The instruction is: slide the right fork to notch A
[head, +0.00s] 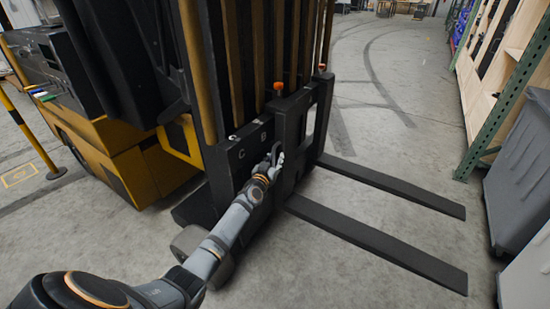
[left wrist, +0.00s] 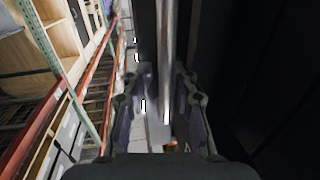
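The yellow and black forklift carries two dark forks that reach out to the lower right in the head view. I take the nearer one as the right fork (head: 385,243); an orange-tipped pin (head: 278,87) stands at the top of its shank. The farther fork (head: 400,188) lies behind it. The letters C and B show on the carriage (head: 228,165); I cannot make out an A. My left gripper (head: 273,160) is at the carriage face, by the near shank. In the left wrist view its fingers (left wrist: 164,90) look apart, with a grey bar (left wrist: 167,45) between them; contact is unclear. My right gripper is out of view.
Grey bins (head: 518,170) and a green-posted rack (head: 505,85) stand at the right. The concrete floor around and beyond the forks is clear.

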